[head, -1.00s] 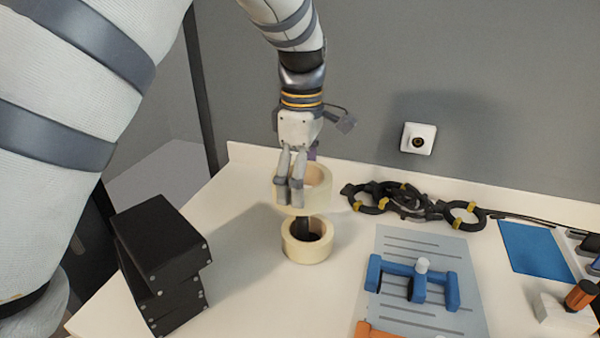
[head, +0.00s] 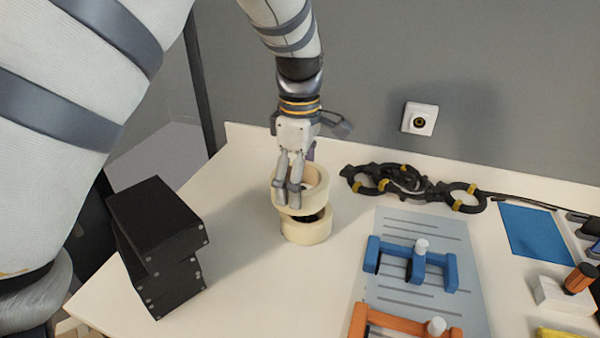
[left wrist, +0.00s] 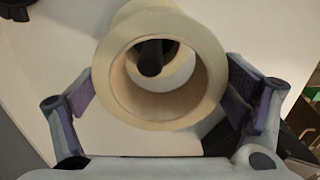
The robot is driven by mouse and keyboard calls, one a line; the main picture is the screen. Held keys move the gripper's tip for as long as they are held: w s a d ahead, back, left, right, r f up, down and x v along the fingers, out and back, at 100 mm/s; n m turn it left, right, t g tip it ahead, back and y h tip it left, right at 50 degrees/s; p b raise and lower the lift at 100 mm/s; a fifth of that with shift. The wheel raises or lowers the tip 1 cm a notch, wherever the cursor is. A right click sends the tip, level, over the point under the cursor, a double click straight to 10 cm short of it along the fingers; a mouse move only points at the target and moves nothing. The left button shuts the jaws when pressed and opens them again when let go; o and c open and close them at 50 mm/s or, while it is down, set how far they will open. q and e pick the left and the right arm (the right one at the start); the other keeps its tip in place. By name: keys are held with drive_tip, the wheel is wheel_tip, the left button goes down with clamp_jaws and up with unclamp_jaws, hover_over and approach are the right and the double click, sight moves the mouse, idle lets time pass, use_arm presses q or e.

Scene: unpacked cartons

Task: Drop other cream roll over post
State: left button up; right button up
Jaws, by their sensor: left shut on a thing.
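The held roll is just above another cream roll (head: 305,232), which sits around the black post on the table. Only a dark sliver of the post shows between the rolls in the head view. In the left wrist view, the post (left wrist: 151,58) shows through the hole of the held roll (left wrist: 118,88), towards the upper part of the opening. I cannot tell whether its tip has entered that hole. My right gripper is not in view.
Stacked black boxes (head: 160,240) stand at the left of the table. Black cable loops with yellow ties (head: 400,182) lie along the back. A grey mat (head: 400,225) holds blue (head: 412,262) and orange (head: 385,320) parts at right. The table in front of the rolls is clear.

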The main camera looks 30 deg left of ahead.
use_arm(q)
drive_tip(key=shift+f, duration=0.95)
drive_tip(key=o, duration=1.1)
drive_tip(key=shift+c, duration=0.2)
drive_tip(key=shift+r+p, duration=0.4)
drive_tip(key=shift+r, duration=3.65)
